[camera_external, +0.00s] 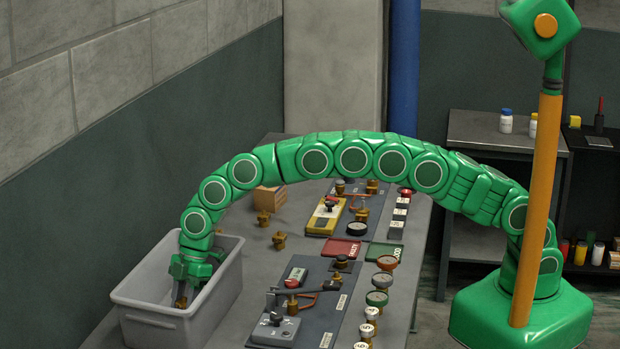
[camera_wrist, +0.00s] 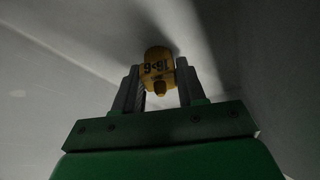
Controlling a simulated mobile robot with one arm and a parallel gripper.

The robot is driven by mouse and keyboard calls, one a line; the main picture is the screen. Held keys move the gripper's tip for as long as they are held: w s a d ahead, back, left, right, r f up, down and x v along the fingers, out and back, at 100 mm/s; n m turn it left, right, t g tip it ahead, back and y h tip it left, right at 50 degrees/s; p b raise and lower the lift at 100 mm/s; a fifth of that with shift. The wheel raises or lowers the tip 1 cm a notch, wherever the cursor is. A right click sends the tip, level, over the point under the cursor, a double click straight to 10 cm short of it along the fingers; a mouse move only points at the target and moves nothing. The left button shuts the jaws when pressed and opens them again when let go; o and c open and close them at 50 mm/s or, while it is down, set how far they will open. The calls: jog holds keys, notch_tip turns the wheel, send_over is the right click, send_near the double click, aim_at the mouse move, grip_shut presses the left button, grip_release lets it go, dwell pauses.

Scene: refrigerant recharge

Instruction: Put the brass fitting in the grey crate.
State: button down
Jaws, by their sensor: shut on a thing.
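The grey crate (camera_external: 222,302) stands at the left end of the bench. My gripper (camera_external: 181,300) reaches down inside the crate, below its rim. It is shut on a brass fitting (camera_external: 181,302), which shows small and partly hidden by the fingers. The wrist view shows the fitting (camera_wrist: 158,69) as a yellow-brass piece with dark markings, between the two fingertips of my gripper (camera_wrist: 158,85). Pale crate walls surround it there. I cannot tell whether the fitting touches the crate floor.
Other brass fittings (camera_external: 279,241) stand on the bench right of the crate, near a small wooden box (camera_external: 269,199). A dark panel with gauges and a valve block (camera_external: 276,329) lies right of the crate. A wall rises behind the crate.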

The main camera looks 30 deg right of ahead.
jog(key=shift+f, duration=0.1)
jog(key=c, duration=0.6)
grip_release()
jog(key=shift+c, duration=0.2)
jog(key=v, duration=1.2)
